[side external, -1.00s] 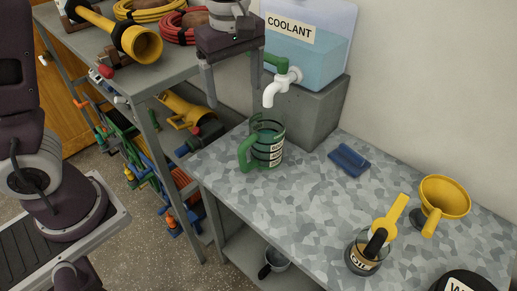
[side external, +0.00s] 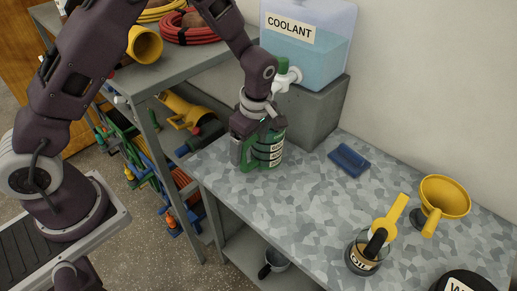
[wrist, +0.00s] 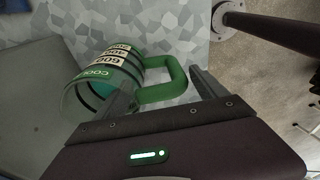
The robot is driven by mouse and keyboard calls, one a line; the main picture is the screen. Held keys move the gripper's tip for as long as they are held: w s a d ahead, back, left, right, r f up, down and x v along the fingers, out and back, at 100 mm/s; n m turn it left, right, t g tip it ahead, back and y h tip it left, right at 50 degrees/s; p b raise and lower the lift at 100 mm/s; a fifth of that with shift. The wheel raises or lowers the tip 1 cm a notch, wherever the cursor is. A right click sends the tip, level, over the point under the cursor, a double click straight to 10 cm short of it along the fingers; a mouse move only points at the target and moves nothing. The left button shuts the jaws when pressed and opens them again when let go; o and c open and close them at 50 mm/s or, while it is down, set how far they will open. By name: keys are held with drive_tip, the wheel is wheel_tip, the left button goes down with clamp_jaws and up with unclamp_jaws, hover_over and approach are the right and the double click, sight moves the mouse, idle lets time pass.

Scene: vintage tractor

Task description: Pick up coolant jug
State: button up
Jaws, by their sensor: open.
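The coolant jug (side external: 270,154) stands upright on the mottled grey bench below the coolant tap. It is clear with dark bands, white labels and a green handle. In the wrist view the jug (wrist: 107,76) lies to the left and its green handle (wrist: 170,82) sits between my two fingers. My gripper (wrist: 165,85) is open around the handle, pointing down from above. In the side view my gripper (side external: 248,150) covers the jug's handle and upper part. Contact between the fingers and the handle cannot be told.
The coolant tank (side external: 310,45) with its white tap (side external: 287,77) stands on a grey block behind the jug. A blue object (side external: 348,160), an oil jug (side external: 362,256) and a yellow funnel (side external: 444,197) are to the right. A cluttered shelf is to the left.

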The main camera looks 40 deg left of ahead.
drive_tip(key=shift+f, duration=0.4)
drive_tip(key=c, duration=1.7)
clamp_jaws()
drive_tip(key=shift+r, duration=0.1)
